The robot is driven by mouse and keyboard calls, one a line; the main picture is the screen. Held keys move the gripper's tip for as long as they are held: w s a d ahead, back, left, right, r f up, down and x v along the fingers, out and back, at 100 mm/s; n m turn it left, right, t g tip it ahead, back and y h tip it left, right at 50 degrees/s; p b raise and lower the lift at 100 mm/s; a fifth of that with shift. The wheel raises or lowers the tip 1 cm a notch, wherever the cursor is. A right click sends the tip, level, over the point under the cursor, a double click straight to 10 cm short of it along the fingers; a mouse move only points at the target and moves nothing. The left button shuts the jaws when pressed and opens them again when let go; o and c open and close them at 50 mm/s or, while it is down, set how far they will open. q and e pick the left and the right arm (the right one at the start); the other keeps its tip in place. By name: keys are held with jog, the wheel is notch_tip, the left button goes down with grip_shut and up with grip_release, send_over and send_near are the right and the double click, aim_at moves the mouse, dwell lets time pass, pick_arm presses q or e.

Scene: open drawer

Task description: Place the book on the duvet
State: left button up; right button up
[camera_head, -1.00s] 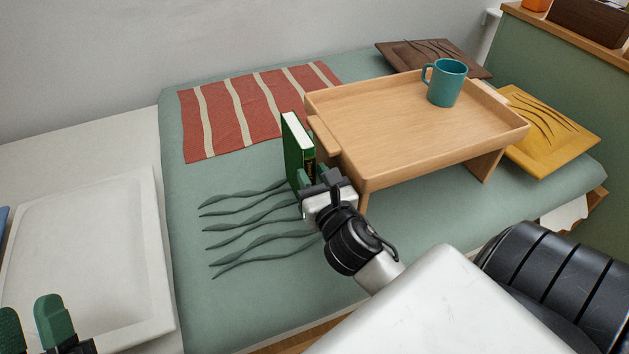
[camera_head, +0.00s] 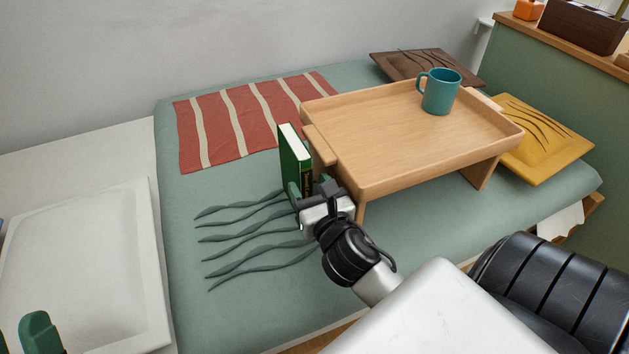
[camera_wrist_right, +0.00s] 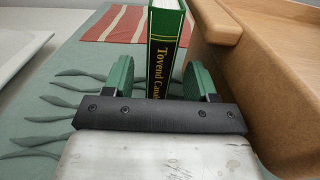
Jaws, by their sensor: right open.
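The green book (camera_head: 295,155), with white page edges, stands upright on the green duvet (camera_head: 190,315), close to the left side of the wooden bed tray. The right wrist view shows its spine with yellow lettering (camera_wrist_right: 163,55). My right gripper (camera_head: 311,188) is open at the near end of the book. In the right wrist view its green fingers (camera_wrist_right: 160,82) are on either side of the spine, with a clear gap on the right. The book's lower edge is hidden by the gripper.
The wooden bed tray (camera_head: 400,135) carries a teal mug (camera_head: 441,92). A red striped blanket (camera_head: 235,125) lies behind the book. Brown (camera_head: 420,65) and yellow (camera_head: 535,145) cushions lie beyond the tray.

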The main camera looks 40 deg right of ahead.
jog(key=v, duration=1.2)
pick_arm(q)
jog(key=shift+w+f, duration=0.1)
pick_arm(e)
jog(key=w+a+r+m+t+y, duration=0.1)
jog(key=a+r+m+t+y, duration=0.3)
jog(key=m, duration=1.1)
jog(key=w+a+r+m+t+y, duration=0.2)
jog(key=a+r+m+t+y, duration=0.2)
jog(key=m, duration=1.1)
jog(key=a+r+y, duration=0.3)
jog(key=r, duration=0.2)
jog(key=shift+w+a, duration=0.25)
jog(key=shift+a, duration=0.1)
